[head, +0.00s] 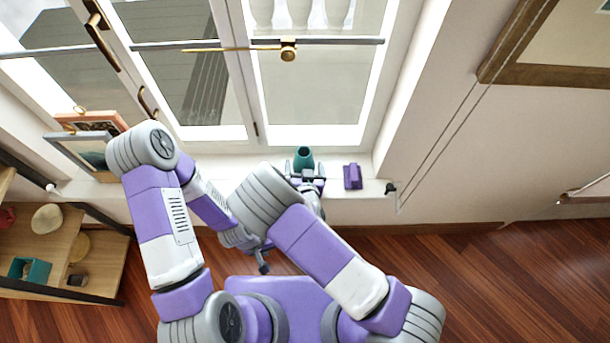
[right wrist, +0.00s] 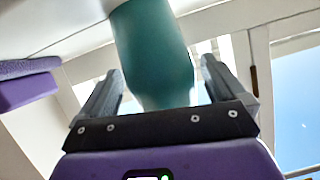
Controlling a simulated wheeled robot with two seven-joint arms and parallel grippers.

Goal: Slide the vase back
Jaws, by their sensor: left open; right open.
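The teal vase (head: 304,157) stands on the white window sill. My right gripper (head: 308,177) is open at the vase's near side, its fingers pointing toward the window. In the right wrist view the vase (right wrist: 155,55) appears between the two open fingers (right wrist: 160,95), with narrow gaps at its sides. I cannot tell whether anything touches it. The vase's lower part is partly hidden by the gripper in the head view. My left gripper (head: 263,258) is open and empty, low in front of the sill, away from the vase.
A purple object (head: 352,176) sits on the sill right of the vase, and it also shows in the right wrist view (right wrist: 28,88). Picture frames (head: 85,150) stand at the sill's left end. The window (head: 310,95) rises behind. A wooden shelf (head: 100,268) stands at left.

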